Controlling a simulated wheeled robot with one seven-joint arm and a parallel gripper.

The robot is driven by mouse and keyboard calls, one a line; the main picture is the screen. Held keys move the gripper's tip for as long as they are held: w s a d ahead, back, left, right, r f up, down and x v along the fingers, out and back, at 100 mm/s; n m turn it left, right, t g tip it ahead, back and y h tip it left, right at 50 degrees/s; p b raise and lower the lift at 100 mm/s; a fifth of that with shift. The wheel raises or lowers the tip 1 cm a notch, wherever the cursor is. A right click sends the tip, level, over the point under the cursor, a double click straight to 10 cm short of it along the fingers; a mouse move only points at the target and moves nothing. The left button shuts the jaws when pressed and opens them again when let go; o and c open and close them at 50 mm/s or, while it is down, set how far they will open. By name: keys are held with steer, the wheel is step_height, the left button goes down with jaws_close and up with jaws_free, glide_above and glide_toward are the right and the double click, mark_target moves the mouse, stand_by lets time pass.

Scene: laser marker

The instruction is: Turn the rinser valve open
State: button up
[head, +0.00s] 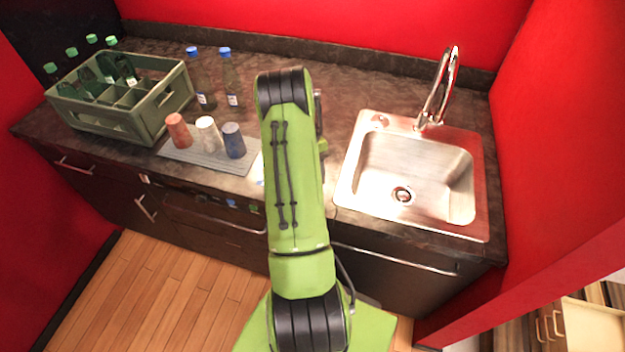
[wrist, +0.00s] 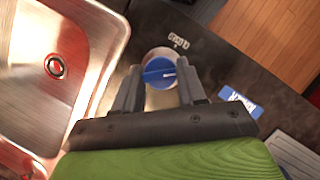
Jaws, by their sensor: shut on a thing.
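The rinser valve (wrist: 160,72) shows in the wrist view as a round blue knob with a raised bar across it, set on a pale cylindrical base. My gripper (wrist: 158,82) is over it, with one finger on each side, shut on the knob. In the head view my green arm hides the valve and the gripper's fingers.
A steel sink (head: 408,178) with a tall faucet (head: 437,90) is just right of my arm. Three cups (head: 206,133) stand on a grey mat (head: 195,157) to the left. A green bottle crate (head: 128,105) and two blue-capped bottles (head: 230,82) stand farther back.

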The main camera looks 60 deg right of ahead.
steer(key=m+t+y+b, duration=0.1)
steer(key=m, duration=0.2)
steer(key=shift+s+d+m, duration=0.1)
steer(key=shift+d+m, duration=0.05)
steer(key=shift+m, duration=0.25)
steer(key=shift+m+t+y, duration=0.3)
steer(key=shift+m+t, duration=0.5)
steer(key=shift+m, duration=1.2)
steer(key=o, duration=1.1)
steer(key=shift+c, duration=0.2)
steer(key=s+p+v, duration=0.1)
steer(key=v, duration=1.4)
steer(key=shift+w+d+r+p, duration=0.2)
steer(key=shift+w+r+p, duration=0.15)
